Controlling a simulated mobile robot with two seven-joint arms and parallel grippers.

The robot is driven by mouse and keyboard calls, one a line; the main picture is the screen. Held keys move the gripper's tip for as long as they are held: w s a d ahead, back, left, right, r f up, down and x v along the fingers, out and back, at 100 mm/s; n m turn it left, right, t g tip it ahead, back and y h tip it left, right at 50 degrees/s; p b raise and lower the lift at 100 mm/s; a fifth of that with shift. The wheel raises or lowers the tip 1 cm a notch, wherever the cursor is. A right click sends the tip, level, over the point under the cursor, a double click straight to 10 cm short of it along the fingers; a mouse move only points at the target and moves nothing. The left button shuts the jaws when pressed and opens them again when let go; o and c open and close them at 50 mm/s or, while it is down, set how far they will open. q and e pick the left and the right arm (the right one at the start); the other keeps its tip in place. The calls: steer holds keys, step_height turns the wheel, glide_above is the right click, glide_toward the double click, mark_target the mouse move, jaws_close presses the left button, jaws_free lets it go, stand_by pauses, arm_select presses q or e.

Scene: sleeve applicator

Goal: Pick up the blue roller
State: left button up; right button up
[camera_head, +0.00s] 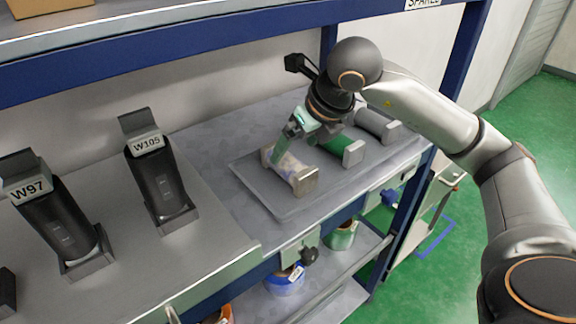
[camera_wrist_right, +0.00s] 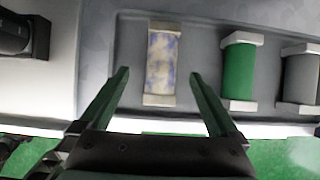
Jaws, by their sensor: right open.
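A roller with a mottled blue and cream surface (camera_head: 291,172) lies between two pale end blocks on a grey tray (camera_head: 262,194); it also shows in the right wrist view (camera_wrist_right: 163,62), upright in the picture. No plainly blue roller shows on the tray. My right gripper (camera_head: 287,141) is over this roller, with its green fingers open and empty. In the right wrist view its fingers (camera_wrist_right: 160,78) lie apart on either side of the roller; how far above it they are I cannot tell. In the head view the gripper hides part of the roller. My left gripper is out of view.
A green roller (camera_head: 336,145) and a grey roller (camera_head: 374,124) lie to the right on the same tray. Black holders labelled W105 (camera_head: 158,180) and W97 (camera_head: 55,220) stand on the left bench. A blue shelf beam (camera_head: 180,50) runs above. A blue-banded tub (camera_head: 284,281) stands below.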

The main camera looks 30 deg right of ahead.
mark_target(292, 160)
steer(key=shift+s+p+x, duration=0.15)
steer(key=shift+x, duration=1.4)
steer(key=shift+s+p+x, duration=0.15)
steer(key=shift+x, duration=1.45)
steer(key=shift+d+f, duration=0.15)
steer(key=shift+c, duration=0.3)
jaws_close()
